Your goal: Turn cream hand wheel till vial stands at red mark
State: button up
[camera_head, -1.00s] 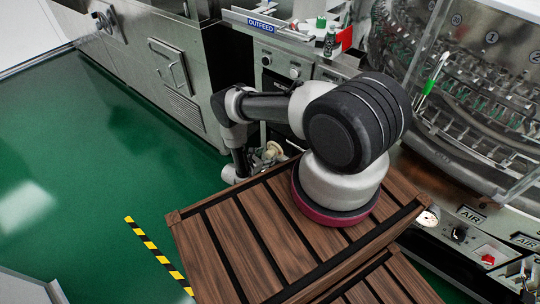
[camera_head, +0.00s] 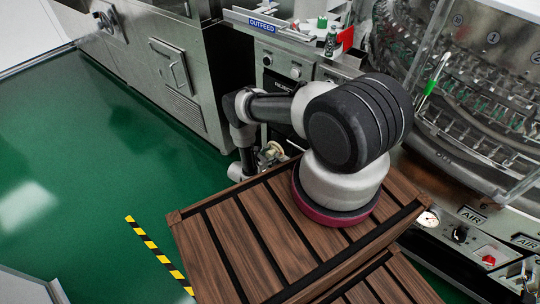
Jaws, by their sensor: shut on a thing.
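The cream hand wheel (camera_head: 271,152) is low at the washer's front, just beyond the wooden slatted top, and only partly visible. My gripper (camera_head: 256,165) is at the wheel's left side, small and mostly hidden by my arm and the slatted edge. It is shut on the wheel; which part it grips is unclear. The rotary washer's carousel (camera_head: 470,95) is at the upper right, behind clear guards, with rows of metal holders. A slim green-and-white upright piece (camera_head: 432,74) stands at its left side; I cannot tell if it is the vial. I cannot pick out the red mark with certainty.
The wooden slatted top (camera_head: 240,235) fills the lower middle, below my arm. A dark green-capped bottle (camera_head: 330,42) and a red item (camera_head: 346,37) stand by the OUTFEED sign (camera_head: 263,25). Gauges and a red switch (camera_head: 488,260) are at lower right. The green floor (camera_head: 90,170) at left is clear.

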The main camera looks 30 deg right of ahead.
jog(key=m+t, duration=0.1)
jog(key=m, duration=0.2)
jog(key=shift+t+y, duration=0.3)
jog(key=shift+t, duration=0.1)
jog(key=shift+d, duration=0.1)
jog(key=o, duration=1)
jog(key=shift+o, duration=0.2)
jog(key=shift+s+a+r, duration=0.15)
jog(key=shift+a, duration=0.2)
jog(key=v, duration=1.1)
jog(key=shift+s, duration=0.15)
